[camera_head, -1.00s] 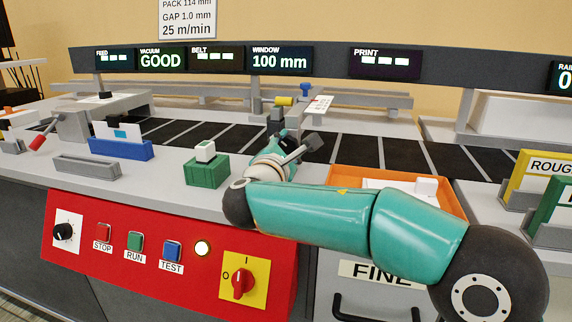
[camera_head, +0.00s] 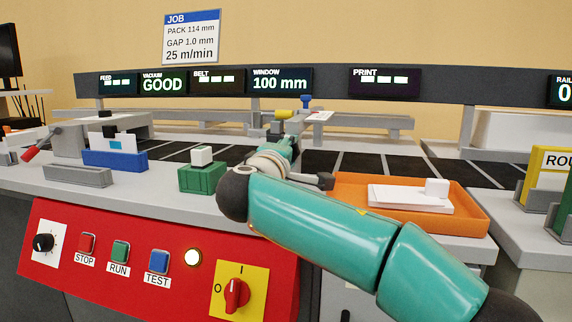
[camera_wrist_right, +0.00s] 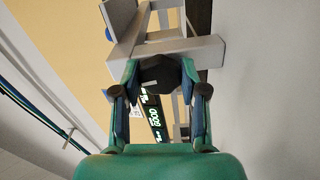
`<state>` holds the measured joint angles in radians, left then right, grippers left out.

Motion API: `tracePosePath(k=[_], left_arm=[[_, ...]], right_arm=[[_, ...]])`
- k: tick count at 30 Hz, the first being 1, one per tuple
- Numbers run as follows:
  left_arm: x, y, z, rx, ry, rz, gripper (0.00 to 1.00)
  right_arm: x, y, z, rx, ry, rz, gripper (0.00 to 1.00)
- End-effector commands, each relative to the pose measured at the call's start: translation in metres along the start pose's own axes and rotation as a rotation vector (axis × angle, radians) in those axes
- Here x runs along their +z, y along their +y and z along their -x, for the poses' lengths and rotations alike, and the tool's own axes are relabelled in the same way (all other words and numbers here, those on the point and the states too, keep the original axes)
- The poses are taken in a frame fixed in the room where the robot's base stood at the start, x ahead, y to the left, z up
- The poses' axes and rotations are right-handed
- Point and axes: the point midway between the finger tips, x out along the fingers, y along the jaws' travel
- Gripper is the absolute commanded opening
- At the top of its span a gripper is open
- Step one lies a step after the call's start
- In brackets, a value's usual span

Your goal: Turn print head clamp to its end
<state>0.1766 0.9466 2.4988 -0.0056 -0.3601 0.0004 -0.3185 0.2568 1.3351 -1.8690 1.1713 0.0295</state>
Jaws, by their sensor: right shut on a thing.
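My right arm, teal, reaches in from the lower right in the head view. Its gripper (camera_head: 284,142) is at the print unit above the belt, partly hidden by my wrist. In the right wrist view the two fingers (camera_wrist_right: 162,84) are on either side of a dark faceted knob, which I take as the print head clamp (camera_wrist_right: 160,70). The gripper is shut on it, below a grey bracket (camera_wrist_right: 180,49). A yellow part (camera_head: 284,113) and a blue knob (camera_head: 305,101) show just beyond the gripper in the head view. My left gripper is not in view.
An orange tray (camera_head: 462,222) with a white block lies right of my wrist. A green block (camera_head: 203,179) and a blue holder (camera_head: 115,160) stand to the left. The red control panel (camera_head: 130,285) is in front. A dark display beam (camera_head: 330,80) spans behind.

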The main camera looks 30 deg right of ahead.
Motion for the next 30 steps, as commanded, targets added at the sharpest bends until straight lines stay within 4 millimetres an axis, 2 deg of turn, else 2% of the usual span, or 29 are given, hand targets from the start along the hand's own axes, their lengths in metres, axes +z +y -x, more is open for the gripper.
tracePosePath(k=[1,6,21,22,26,30], left_arm=[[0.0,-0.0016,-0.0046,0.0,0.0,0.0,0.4],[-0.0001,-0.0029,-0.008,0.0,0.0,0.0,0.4],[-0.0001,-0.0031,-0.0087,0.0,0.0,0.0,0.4],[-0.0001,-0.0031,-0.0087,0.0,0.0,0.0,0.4],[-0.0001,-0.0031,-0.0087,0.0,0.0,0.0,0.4],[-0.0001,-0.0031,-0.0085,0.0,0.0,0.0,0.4]], right_arm=[[0.0024,-0.005,-0.001,-0.007,-0.008,-0.022,0.08],[0.0023,-0.0043,-0.001,-0.007,-0.009,-0.07,0.08],[0.0026,-0.0039,-0.0012,-0.008,-0.011,-0.089,0.08],[0.0027,-0.0039,-0.0012,-0.008,-0.011,-0.088,0.46],[0.0021,-0.0034,-0.001,-0.006,-0.009,-0.088,0.67],[0.0014,-0.0024,-0.0007,-0.005,-0.006,-0.088,0.68]])
